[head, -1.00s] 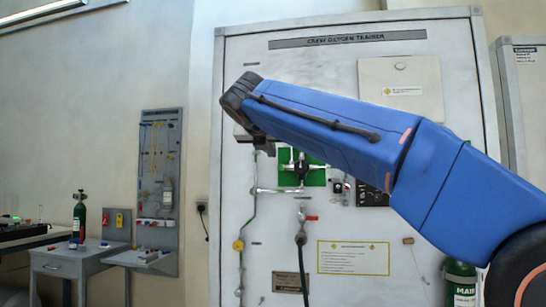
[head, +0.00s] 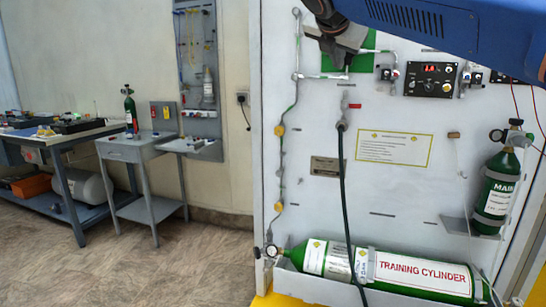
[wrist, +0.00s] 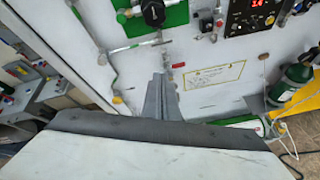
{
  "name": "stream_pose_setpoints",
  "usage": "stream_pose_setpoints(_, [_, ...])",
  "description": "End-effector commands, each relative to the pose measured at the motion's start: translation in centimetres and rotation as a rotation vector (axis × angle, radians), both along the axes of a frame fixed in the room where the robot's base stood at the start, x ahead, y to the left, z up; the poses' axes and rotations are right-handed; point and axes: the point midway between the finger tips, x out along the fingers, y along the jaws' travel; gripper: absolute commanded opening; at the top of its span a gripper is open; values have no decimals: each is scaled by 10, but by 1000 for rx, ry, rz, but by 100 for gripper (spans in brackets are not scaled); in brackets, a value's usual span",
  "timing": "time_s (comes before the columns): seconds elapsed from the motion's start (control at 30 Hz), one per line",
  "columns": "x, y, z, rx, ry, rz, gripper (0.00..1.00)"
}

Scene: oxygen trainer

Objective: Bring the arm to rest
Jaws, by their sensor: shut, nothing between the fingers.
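My blue arm (head: 440,28) reaches in from the upper right of the head view. My grey gripper (head: 343,58) is in front of the green square plate (head: 364,62) near the top of the white trainer panel and hides part of it. In the wrist view, the two fingers of my gripper (wrist: 159,78) are together with nothing between them. They point toward the panel, below the black knob (wrist: 153,12) on the green plate. I cannot tell the exact gap between the fingers and the panel.
A green training cylinder (head: 400,268) lies along the panel's foot, with a dark hose (head: 342,180) hanging before it. A smaller green cylinder (head: 497,185) stands at the right. A workbench (head: 70,137) and a small grey table (head: 135,148) are left. Floor (head: 110,260) between is clear.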

Motion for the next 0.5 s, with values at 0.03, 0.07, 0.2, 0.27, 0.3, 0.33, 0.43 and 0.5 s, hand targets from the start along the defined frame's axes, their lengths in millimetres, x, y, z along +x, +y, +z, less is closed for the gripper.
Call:
stream_pose_setpoints(0.03, [-13,-16,-20,86,8,-46,0])
stream_pose_setpoints(0.07, [-20,-24,-34,143,12,-76,0])
stream_pose_setpoints(0.2, [-59,-58,-101,427,32,-241,0])
stream_pose_setpoints(0.27, [-77,-70,-131,546,38,-323,0])
stream_pose_setpoints(0.3, [-91,-78,-150,625,41,-382,0])
stream_pose_setpoints(0.33, [-100,-83,-165,683,42,-427,0])
stream_pose_setpoints(0.43, [-135,-98,-214,871,44,-582,0])
stream_pose_setpoints(0.5, [-160,-107,-248,999,40,-701,0])
